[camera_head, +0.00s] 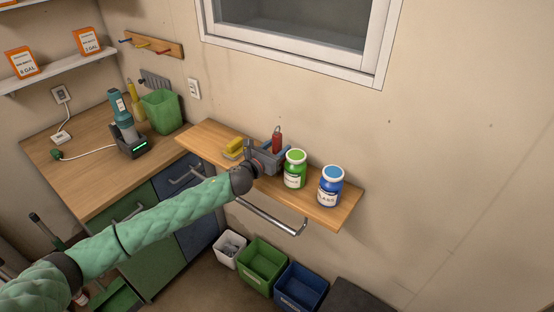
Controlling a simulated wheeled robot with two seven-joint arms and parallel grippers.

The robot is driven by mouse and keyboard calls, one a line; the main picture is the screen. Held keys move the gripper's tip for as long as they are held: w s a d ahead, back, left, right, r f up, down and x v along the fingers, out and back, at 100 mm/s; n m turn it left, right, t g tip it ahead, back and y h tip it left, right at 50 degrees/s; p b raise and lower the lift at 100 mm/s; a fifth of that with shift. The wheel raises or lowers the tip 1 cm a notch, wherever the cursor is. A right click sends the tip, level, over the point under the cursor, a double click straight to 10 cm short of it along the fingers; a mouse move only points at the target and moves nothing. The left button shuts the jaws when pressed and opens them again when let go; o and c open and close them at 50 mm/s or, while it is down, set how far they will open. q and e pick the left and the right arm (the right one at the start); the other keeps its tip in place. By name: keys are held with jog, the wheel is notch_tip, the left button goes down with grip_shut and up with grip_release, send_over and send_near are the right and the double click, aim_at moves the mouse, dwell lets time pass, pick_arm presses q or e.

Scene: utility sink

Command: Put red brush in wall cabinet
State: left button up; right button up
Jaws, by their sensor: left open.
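A small red upright object (277,138), which looks like the red brush, stands at the wooden wall shelf (328,213). Its lower part is hidden by grey parts around it. My left arm reaches in from the lower left, and my left gripper (268,160) is open at the base of the red object. I cannot tell whether its fingers touch the object. My right gripper is out of view. No wall cabinet can be made out for certain; a white-framed glass panel (375,62) is on the wall above the shelf.
A green-lidded jar (295,170) and a blue-lidded jar (331,187) stand close to the right of my left gripper. Yellow sponges (236,148) lie to its left. A metal bar (272,219) runs below the shelf. Bins (262,266) stand on the floor.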

aim_at(274, 136)
pick_arm(q)
jog(key=shift+c, duration=0.4)
grip_shut()
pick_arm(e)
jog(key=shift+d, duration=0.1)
